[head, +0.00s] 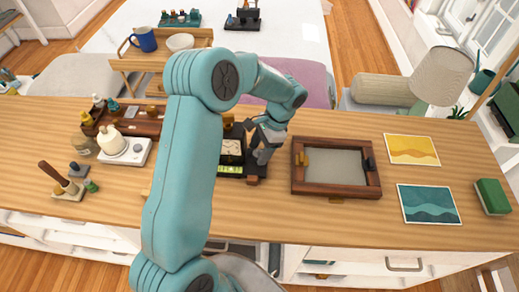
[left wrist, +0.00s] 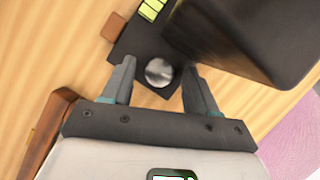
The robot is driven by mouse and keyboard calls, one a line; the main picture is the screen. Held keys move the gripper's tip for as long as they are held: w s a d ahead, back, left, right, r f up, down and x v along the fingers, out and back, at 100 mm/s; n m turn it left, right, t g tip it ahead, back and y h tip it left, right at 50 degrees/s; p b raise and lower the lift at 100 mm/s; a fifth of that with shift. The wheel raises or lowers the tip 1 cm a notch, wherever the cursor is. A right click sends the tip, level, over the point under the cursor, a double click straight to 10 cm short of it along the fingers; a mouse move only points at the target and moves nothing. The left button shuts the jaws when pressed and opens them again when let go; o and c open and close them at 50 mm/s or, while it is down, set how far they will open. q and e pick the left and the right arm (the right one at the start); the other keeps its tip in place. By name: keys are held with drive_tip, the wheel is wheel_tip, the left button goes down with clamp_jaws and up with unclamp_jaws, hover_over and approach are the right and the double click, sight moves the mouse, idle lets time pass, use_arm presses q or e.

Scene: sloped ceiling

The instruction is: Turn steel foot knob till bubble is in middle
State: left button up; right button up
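The steel foot knob (left wrist: 159,72) is a round, shiny knob at the corner of a dark base plate (left wrist: 130,42). My left gripper (left wrist: 158,66) is open, with one finger on each side of the knob and a small gap visible on both sides. In the head view my left gripper (head: 264,146) is over the right end of the dark instrument and hides the knob. A yellow-green level vial (head: 231,169) lies along the instrument's front edge and also shows in the left wrist view (left wrist: 152,8). I cannot make out where its bubble is. My right gripper is not in view.
A brown wooden frame (head: 336,196) with a grey panel lies close right of the gripper. A dark block (left wrist: 240,40) rises beside the right finger. A small wooden block (left wrist: 113,25) is near the plate. My left arm covers much of the wooden bench (head: 290,232).

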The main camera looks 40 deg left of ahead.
use_arm(q)
drive_tip(key=v, duration=1.6)
drive_tip(key=shift+b, duration=0.45)
drive_tip(key=shift+d, duration=0.15)
